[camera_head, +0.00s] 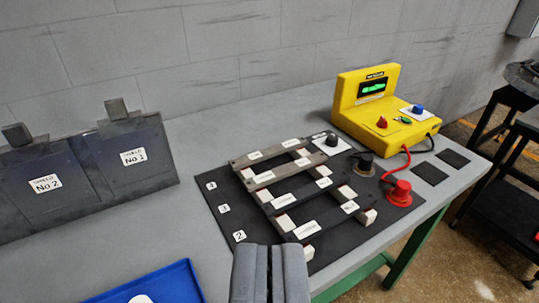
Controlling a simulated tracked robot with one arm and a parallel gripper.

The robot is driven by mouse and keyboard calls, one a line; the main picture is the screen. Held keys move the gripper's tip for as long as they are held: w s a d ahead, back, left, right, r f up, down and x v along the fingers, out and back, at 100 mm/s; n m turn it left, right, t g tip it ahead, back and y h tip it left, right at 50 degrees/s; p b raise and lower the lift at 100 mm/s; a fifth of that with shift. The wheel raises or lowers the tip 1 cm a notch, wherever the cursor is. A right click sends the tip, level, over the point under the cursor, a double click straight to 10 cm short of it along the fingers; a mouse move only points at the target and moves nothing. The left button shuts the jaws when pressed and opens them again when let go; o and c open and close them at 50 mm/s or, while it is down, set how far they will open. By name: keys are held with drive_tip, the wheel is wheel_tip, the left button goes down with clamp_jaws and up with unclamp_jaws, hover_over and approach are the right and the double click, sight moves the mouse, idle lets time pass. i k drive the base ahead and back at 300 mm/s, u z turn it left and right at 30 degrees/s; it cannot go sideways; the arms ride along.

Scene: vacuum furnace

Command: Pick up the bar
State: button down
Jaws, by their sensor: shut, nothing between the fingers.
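Several flat metal bars lie side by side across white blocks on a black mat (226,214). The two farthest, an upper bar (270,153) and the one in front of it (300,164), are lighter grey. Darker bars lie nearer, including a near one (335,215). I cannot tell which one is the task's bar. My gripper (270,250) shows at the bottom middle, its two grey fingers shut together and empty. In the picture it is just below the near left corner of the bar rack and hides part of the mat's near edge.
A yellow meter (370,105) stands behind right, with a red cable to a red plug (400,192) and a black knob (364,163) at the mat's right. Dark shields (133,158) stand at left. A blue tray (160,285) lies at front left. The table's right edge is near.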

sight(257, 157)
drive_tip(key=u, duration=0.05)
drive_tip(key=k, duration=0.6)
drive_tip(key=z, duration=0.6)
drive_tip(key=i, duration=1.6)
drive_tip(key=u, duration=0.6)
drive_tip(key=i, duration=0.4)
drive_tip(key=u, duration=0.35)
